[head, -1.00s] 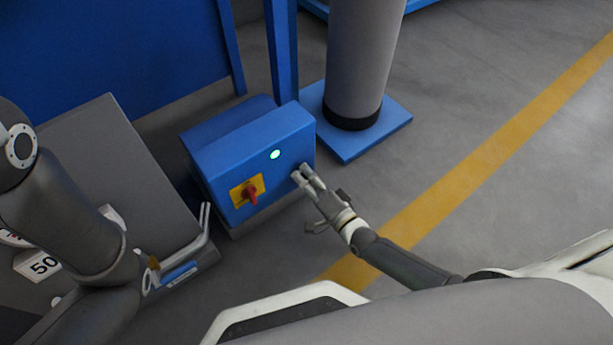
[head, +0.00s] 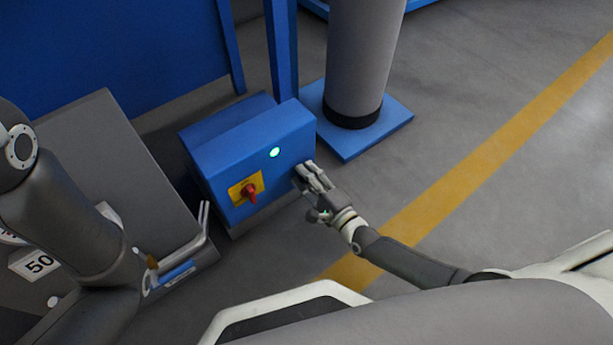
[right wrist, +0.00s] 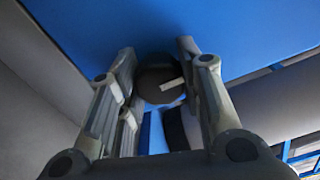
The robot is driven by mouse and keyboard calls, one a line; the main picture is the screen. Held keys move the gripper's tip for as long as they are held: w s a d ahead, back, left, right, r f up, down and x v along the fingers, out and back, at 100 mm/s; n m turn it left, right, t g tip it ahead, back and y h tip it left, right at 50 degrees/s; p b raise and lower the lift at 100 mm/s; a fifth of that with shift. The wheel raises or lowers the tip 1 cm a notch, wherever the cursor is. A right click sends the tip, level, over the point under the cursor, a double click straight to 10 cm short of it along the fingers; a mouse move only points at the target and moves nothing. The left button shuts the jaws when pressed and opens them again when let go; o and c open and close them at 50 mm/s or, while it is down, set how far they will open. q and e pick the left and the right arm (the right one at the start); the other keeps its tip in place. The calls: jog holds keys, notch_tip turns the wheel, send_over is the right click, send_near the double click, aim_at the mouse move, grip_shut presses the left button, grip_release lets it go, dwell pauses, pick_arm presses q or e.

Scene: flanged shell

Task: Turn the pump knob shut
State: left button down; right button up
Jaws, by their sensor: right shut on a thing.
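The pump knob (right wrist: 152,78) is a dark round knob with a pale pointer mark, on the blue face of the pump box (head: 265,135). In the right wrist view it sits between the fingers of my right gripper (right wrist: 160,62), and the mark points right and slightly up. In the head view my right gripper (head: 306,174) is at the box's right side, its fingers closed in on the knob, which they hide there. My left arm (head: 70,215) shows at the left, but I cannot make out its gripper.
The box front carries a lit green lamp (head: 275,152) and a red switch (head: 250,192) on a yellow plate. A grey pillar (head: 362,60) on a blue base stands behind. A grey cart (head: 110,150) is at left. Floor at right is clear.

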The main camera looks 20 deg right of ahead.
jog(key=shift+f, duration=0.1)
dwell(0.3)
jog(key=o, duration=1)
jog(key=shift+o, duration=0.2)
jog(key=shift+s, duration=0.1)
jog(key=v, duration=1.2)
